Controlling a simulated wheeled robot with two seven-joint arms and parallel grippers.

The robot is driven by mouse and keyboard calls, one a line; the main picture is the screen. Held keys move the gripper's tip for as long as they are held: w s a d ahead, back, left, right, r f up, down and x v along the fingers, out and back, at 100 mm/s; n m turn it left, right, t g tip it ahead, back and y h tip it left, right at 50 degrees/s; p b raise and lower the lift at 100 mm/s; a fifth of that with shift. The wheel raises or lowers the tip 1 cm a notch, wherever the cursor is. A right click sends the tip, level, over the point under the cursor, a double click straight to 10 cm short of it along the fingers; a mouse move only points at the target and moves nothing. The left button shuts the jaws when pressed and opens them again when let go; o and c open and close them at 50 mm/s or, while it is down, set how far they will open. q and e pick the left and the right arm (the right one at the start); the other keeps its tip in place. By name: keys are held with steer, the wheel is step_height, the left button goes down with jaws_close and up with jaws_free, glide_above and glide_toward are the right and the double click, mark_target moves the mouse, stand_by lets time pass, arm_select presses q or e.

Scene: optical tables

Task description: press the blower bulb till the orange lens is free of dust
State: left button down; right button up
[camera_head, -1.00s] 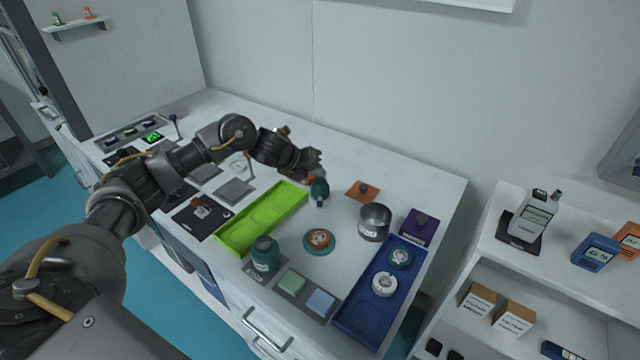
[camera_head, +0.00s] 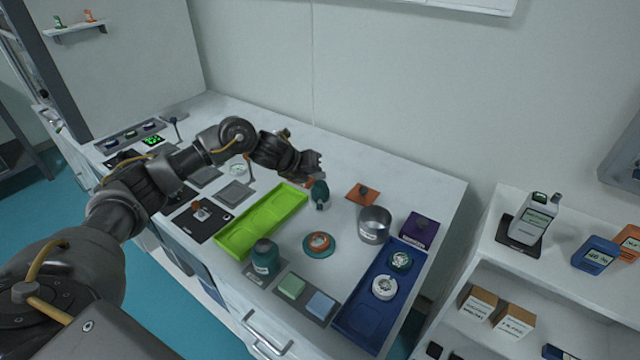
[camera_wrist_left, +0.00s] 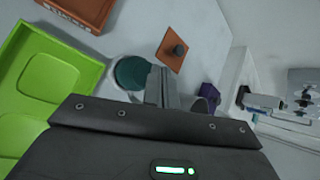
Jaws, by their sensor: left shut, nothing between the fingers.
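The teal blower bulb (camera_head: 319,190) stands upright on the table, right of the green tray. The orange lens (camera_head: 318,241) sits in a round teal holder in front of it; dust on it is too small to make out. My left gripper (camera_head: 314,165) is shut and empty, just above and behind the bulb. In the left wrist view the shut fingers (camera_wrist_left: 162,86) are beside the bulb's round top (camera_wrist_left: 132,72) and overlap its edge; I cannot tell whether they touch. My right gripper is not in view.
The bright green tray (camera_head: 293,197) lies to the left. An orange plate with a knob (camera_head: 362,192), a metal cup (camera_head: 374,223) and a purple block (camera_head: 419,228) stand to the right. A teal bottle (camera_head: 265,256) and a blue tray (camera_head: 351,318) are in front.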

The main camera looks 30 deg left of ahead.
mark_target(317, 185)
arm_select(q)
steer(key=shift+f, duration=0.1)
stand_by(0.7)
steer(key=shift+f+b, duration=0.35)
steer(key=shift+f+b, duration=0.75)
steer(key=shift+f, duration=0.2)
stand_by(0.9)
steer(key=shift+r, duration=0.2)
steer(key=shift+r+p, duration=1.05)
steer(key=shift+r, duration=0.1)
steer(key=shift+r, duration=0.1)
steer(key=shift+r+p, duration=2)
steer(key=shift+r, duration=0.45)
